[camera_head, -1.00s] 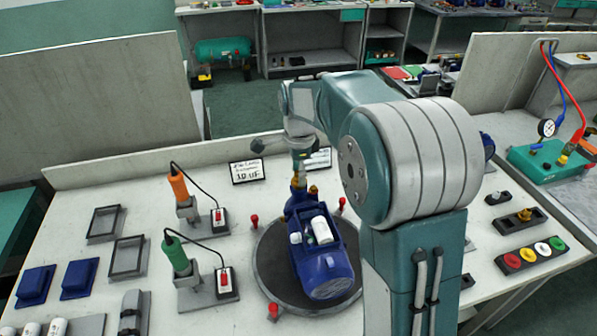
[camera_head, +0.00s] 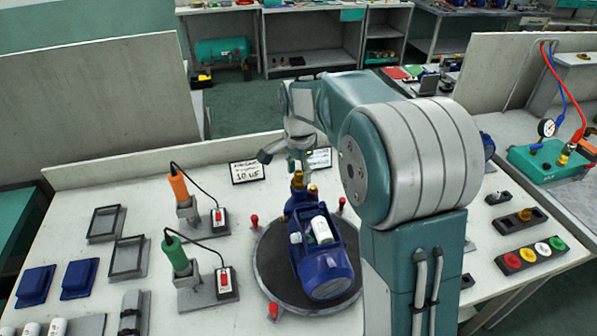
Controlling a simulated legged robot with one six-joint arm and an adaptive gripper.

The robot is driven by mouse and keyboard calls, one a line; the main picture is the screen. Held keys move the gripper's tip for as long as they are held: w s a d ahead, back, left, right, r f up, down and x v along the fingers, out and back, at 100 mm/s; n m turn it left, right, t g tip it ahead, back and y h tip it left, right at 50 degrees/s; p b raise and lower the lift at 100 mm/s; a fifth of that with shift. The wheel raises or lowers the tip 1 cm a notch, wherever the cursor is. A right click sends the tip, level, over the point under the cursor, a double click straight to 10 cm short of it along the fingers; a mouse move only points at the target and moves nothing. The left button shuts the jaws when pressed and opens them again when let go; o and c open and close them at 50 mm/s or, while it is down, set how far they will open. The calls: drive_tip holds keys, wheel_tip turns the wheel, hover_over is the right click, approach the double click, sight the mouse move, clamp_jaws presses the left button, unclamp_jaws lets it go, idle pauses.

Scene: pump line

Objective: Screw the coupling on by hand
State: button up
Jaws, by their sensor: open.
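A blue pump (camera_head: 325,268) lies on a round dark turntable (camera_head: 272,258) in the middle of the bench. Brass-coloured fittings stand at its far end, one at the left (camera_head: 297,180) and one at the right (camera_head: 313,191). I cannot tell which of them is the coupling. My gripper (camera_head: 285,160) is open just above and beyond the left fitting, its fingers pointing down. No held object shows between the fingers. Whether a finger touches the fitting cannot be told from here.
Orange (camera_head: 179,187) and green (camera_head: 177,256) handled tools stand in holders at the left. Red posts (camera_head: 254,222) ring the turntable. A label card (camera_head: 247,172) stands behind. A block with coloured caps (camera_head: 530,255) lies at the right.

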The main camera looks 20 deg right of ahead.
drive_tip(key=shift+n, duration=0.8)
clamp_jaws()
drive_tip(key=shift+f+m, duration=0.1)
drive_tip(key=shift+m, duration=1.7)
